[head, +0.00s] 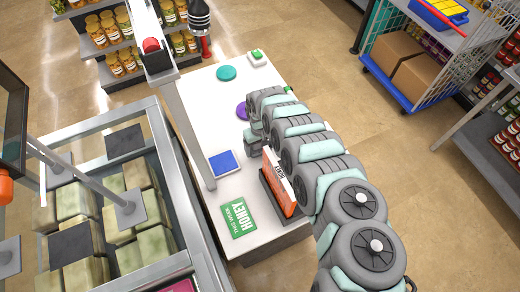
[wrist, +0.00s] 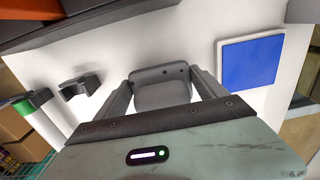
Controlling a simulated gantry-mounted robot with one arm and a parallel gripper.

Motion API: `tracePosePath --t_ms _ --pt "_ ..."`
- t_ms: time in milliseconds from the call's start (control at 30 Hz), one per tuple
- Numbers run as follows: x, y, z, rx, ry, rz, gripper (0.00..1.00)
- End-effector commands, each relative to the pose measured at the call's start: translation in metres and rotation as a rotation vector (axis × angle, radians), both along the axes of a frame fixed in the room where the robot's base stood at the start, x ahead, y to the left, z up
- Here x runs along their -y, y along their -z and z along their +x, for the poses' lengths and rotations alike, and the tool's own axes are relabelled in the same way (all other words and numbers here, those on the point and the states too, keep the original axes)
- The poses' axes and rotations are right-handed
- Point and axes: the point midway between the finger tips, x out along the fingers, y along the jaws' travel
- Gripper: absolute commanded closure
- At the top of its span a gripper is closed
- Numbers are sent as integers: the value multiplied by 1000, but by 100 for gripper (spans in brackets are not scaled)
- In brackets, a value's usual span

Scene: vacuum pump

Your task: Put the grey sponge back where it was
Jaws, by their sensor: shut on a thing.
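My gripper (wrist: 164,84) shows in the wrist view with a finger on each side of a grey, rounded block, which looks like the grey sponge (wrist: 162,97). The fingers are shut on it. The white tabletop is behind it; I cannot tell whether the block touches the table. In the head view my arm reaches over the right side of the white table (head: 200,100), and the arm hides the fingertips and the sponge.
A blue square (head: 224,163) lies left of my arm, also in the wrist view (wrist: 249,62). Purple (head: 243,111) and teal (head: 226,73) discs lie farther back. A metal post stands at the left.

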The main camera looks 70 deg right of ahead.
Motion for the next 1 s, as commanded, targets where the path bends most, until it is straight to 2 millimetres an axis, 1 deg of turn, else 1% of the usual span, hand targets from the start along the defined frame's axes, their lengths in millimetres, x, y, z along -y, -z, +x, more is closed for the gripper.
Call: tracePosePath --t_ms 33,100,200,467,600,633,800,867,1000 --pt "-1 7 3 5 -1 -2 57" --pt "0 15 3 4 -1 -3 57" --pt "0 22 1 2 1 -2 57" --pt "1 21 0 0 0 -4 57" --pt "1 25 0 1 -1 -3 57" --pt "1 25 0 1 -1 -3 18" --pt "1 25 0 1 0 -3 4" --pt "1 24 0 0 0 -3 0" --pt "1 25 0 0 0 -3 0"
